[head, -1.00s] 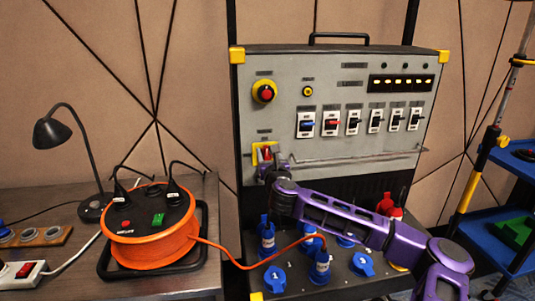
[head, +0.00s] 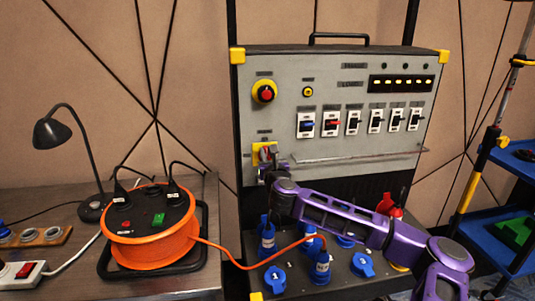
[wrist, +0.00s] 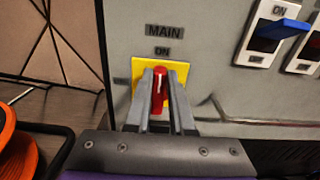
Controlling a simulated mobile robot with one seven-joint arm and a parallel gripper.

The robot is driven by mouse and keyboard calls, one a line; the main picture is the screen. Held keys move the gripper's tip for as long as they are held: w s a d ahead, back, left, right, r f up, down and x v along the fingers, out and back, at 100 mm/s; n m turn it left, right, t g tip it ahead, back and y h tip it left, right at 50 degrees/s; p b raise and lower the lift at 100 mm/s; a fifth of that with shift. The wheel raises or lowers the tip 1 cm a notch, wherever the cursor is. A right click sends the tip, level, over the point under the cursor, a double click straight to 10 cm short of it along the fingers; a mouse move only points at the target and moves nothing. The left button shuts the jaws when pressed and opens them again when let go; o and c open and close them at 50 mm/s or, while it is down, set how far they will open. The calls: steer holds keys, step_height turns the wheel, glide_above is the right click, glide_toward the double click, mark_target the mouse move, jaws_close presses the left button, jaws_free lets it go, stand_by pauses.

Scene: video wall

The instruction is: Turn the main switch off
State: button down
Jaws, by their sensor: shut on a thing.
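The main switch is a red handle on a yellow plate, low on the left of the grey panel. Its red handle (wrist: 159,88) shows upright between my fingers in the wrist view, below the labels MAIN and ON. The yellow plate (wrist: 139,66) surrounds it. In the head view the yellow plate (head: 257,152) is partly covered by my gripper (head: 267,160). My gripper (wrist: 160,85) is shut on the handle, one grey finger on each side. The lower part of the handle and plate is hidden by the fingers.
A row of breaker switches (head: 353,122) and a red-yellow knob (head: 264,92) sit higher on the panel. A metal rail (head: 355,156) runs right of the main switch. Blue plugs (head: 267,236) stand below my arm. An orange cable reel (head: 150,245) is at left.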

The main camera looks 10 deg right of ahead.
steer(key=n, duration=0.2)
steer(key=a+n, duration=0.1)
steer(key=n, duration=0.2)
steer(key=a+f+n, duration=0.1)
steer(key=n, duration=0.2)
steer(key=shift+a, duration=0.1)
steer(key=n, duration=0.4)
steer(key=shift+a+f+b, duration=0.3)
steer(key=shift+f+b, duration=0.05)
steer(key=shift+b, duration=0.05)
steer(key=n+b, duration=0.1)
steer(key=n, duration=0.1)
steer(key=f+n+b, duration=0.1)
steer(key=n, duration=0.2)
steer(key=shift+a+f+n, duration=0.15)
steer(key=shift+f+n, duration=0.05)
steer(key=shift+n, duration=0.1)
steer(key=c, duration=0.8)
jaws_free()
steer(key=shift+f, duration=0.1)
